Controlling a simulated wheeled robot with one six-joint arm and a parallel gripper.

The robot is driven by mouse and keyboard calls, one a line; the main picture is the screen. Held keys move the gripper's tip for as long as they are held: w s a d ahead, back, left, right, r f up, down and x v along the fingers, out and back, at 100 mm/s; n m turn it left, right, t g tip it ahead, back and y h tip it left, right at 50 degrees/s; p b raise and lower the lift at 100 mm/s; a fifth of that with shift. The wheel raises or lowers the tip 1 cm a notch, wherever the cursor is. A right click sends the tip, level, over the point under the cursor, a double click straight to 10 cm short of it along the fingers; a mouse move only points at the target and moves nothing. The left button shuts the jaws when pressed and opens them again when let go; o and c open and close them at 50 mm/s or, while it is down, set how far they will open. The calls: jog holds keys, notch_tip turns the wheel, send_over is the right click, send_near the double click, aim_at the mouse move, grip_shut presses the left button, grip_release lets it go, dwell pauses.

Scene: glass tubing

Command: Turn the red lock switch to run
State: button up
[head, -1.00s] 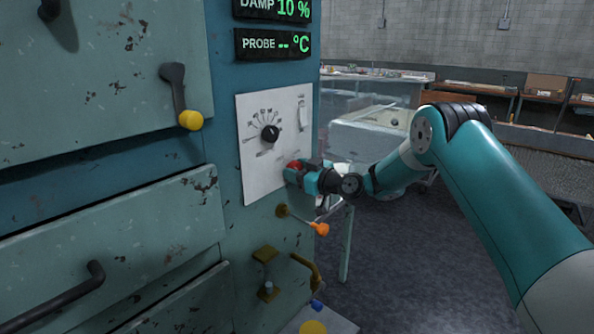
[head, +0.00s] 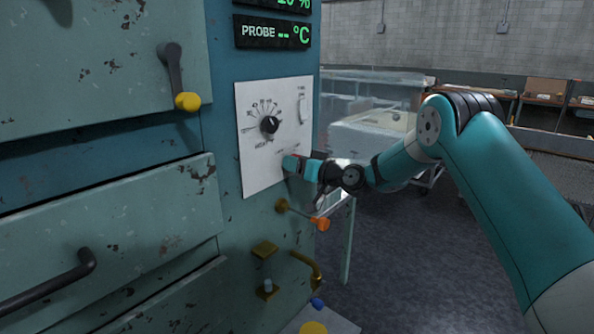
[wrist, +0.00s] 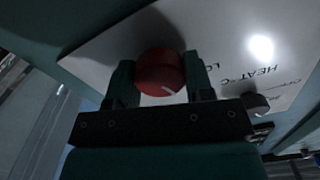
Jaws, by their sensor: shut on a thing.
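The red lock switch (wrist: 160,73) is a round red knob with a short white mark on its face. In the wrist view it sits between the two fingers of my gripper (wrist: 160,82), which are shut on its sides. The white mark points to the lower right of that view. In the head view my gripper (head: 290,164) is at the lower right of the white control panel (head: 257,178) and hides the switch. The lettering around the switch is too small or covered to read, so I cannot tell which position it points to.
A black dial (head: 269,125) is above and left of my gripper. An orange-tipped lever (head: 321,224) sticks out just below it. A yellow-tipped handle (head: 187,101) is on the door at left. Open floor (head: 420,270) lies to the right.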

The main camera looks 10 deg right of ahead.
jog(key=m+b, duration=0.1)
jog(key=m, duration=0.5)
jog(key=shift+m, duration=0.3)
jog(key=m+p, duration=0.1)
jog(key=m, duration=0.5)
dwell(0.4)
jog(key=o, duration=0.9)
jog(key=shift+o, duration=0.2)
jog(key=b+v, duration=0.5)
jog(key=v, duration=1.2)
jog(key=shift+s+d, duration=0.15)
jog(key=shift+s, duration=0.05)
